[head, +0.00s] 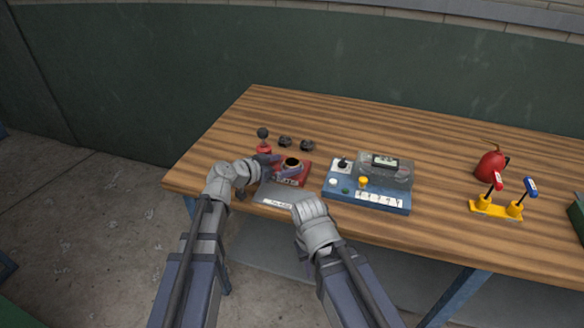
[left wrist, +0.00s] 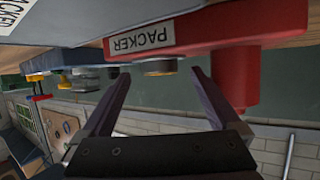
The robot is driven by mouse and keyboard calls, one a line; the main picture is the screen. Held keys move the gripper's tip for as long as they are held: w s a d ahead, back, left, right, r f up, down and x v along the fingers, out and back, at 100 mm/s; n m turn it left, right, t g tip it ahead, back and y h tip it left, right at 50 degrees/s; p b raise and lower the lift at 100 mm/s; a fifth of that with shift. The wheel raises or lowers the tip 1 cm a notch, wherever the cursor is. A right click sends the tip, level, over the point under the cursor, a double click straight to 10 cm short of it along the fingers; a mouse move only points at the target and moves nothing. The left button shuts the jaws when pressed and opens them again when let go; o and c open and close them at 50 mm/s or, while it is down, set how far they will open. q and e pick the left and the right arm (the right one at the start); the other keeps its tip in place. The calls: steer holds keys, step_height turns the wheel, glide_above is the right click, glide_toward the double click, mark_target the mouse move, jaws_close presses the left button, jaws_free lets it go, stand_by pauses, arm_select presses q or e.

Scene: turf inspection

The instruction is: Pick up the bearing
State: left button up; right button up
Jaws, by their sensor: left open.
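A round bearing (head: 292,163), dark in the middle with a copper-toned rim, sits on the red packer (head: 305,175) near the table's front edge. In the left wrist view the bearing (left wrist: 160,67) is a short disc under the tilted red packer (left wrist: 190,33), between the fingertips and seemingly beyond them. My left gripper (head: 278,166) is open, its fingers at the packer beside the bearing. It also shows in the left wrist view (left wrist: 160,76), with nothing held. My right arm ends in front of the table; its fingers are hidden behind its wrist.
A grey plate (head: 283,195) labelled "packed" lies before the packer. A red-based joystick (head: 264,146) and two dark round parts (head: 296,143) stand behind. Right are a blue control box (head: 369,207), a yellow lever stand (head: 494,210) and a red can (head: 490,166).

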mark_target(291, 162)
arm_select(q)
steer(key=shift+x, duration=1.2)
steer(key=shift+c, duration=0.4)
jaws_close()
